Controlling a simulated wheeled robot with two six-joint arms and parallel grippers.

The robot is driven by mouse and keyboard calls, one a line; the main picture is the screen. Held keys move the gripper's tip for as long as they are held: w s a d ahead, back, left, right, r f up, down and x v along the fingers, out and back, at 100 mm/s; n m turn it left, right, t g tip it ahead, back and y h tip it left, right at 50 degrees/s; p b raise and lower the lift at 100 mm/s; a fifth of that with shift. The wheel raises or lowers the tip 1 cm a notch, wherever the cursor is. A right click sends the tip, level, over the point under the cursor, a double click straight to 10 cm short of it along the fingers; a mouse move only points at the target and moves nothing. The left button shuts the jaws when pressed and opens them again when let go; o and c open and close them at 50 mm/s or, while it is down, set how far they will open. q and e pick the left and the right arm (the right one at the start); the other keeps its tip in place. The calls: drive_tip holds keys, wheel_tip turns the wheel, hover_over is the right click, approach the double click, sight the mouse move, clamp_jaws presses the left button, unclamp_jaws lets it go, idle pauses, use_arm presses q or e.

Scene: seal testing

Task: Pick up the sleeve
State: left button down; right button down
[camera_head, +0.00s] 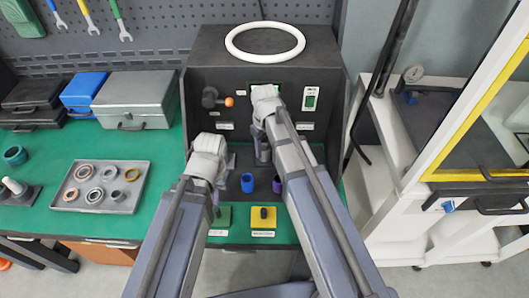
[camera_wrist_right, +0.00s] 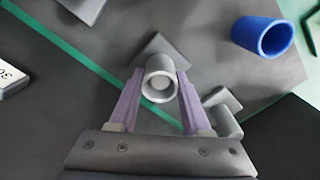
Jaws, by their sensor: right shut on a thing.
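The sleeve (camera_wrist_right: 160,78) is a short grey hollow cylinder in the right wrist view. It sits between the two purple fingers of my right gripper (camera_wrist_right: 158,80), which press on it from both sides. A grey diamond-shaped plate (camera_wrist_right: 155,44) shows just behind it; I cannot tell whether the sleeve touches it. In the head view my right gripper (camera_head: 263,154) is in front of the dark test station, and its arm hides much of it. My left gripper (camera_head: 216,200) points down at the station's left front; its jaw opening cannot be made out.
A blue cup (camera_head: 248,183) stands on the station (camera_head: 202,125) near my right gripper. A grey tray (camera_head: 122,206) with several rings lies on the green bench to the left. Green (camera_head: 219,218) and yellow (camera_head: 263,229) button blocks are in front. A white ring (camera_head: 232,49) lies on top.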

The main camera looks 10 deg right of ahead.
use_arm(q)
drive_tip(key=shift+r, duration=0.15)
use_arm(e)
drive_tip(key=shift+r, duration=0.1)
